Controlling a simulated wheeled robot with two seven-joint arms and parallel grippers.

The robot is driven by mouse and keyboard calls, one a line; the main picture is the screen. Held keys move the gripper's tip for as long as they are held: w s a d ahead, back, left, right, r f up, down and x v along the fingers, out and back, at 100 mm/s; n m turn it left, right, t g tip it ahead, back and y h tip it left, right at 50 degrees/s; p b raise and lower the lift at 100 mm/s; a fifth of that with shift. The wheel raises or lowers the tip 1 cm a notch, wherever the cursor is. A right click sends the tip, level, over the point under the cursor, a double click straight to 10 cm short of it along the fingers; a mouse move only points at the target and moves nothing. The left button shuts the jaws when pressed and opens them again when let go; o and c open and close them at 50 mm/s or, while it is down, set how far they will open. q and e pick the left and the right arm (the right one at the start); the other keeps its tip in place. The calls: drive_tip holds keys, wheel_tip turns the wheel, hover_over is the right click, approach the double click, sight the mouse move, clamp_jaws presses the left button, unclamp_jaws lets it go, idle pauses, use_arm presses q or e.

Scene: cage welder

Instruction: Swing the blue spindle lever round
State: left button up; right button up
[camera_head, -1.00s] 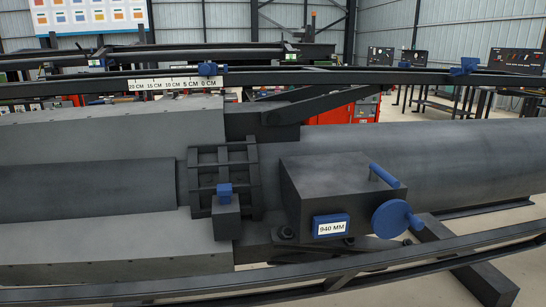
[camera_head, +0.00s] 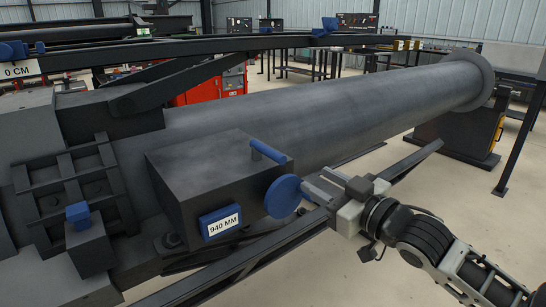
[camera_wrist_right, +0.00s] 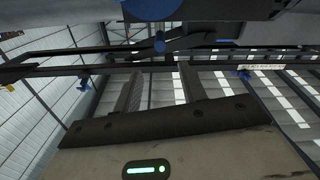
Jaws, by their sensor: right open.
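A blue disc (camera_head: 283,196) is mounted on the side of a dark grey box (camera_head: 200,180). A blue bar (camera_head: 268,152) sticks out above it at the box's top edge. I cannot tell which one is the spindle lever. My right gripper (camera_head: 318,189) is open beside the disc, its fingers pointing at it. In the right wrist view the disc (camera_wrist_right: 150,9) shows at the top edge, and its small blue knob (camera_wrist_right: 160,42) lies just beyond the gap between my two fingertips (camera_wrist_right: 160,72). Contact cannot be told. My left gripper is not in view.
A blue-framed "940 MM" label (camera_head: 221,221) is on the box. A long grey cylinder (camera_head: 330,115) runs behind it to the right. A dark rail (camera_head: 240,262) passes below. A blue-topped block (camera_head: 78,213) stands left. Open floor lies at the right.

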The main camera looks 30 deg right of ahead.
sight(274, 156)
drive_tip(key=w, duration=1)
drive_tip(key=w+a+p, duration=0.1)
drive_tip(key=w, duration=0.4)
drive_tip(key=shift+a+f, duration=0.1)
drive_tip(key=shift+f, duration=0.05)
clamp_jaws()
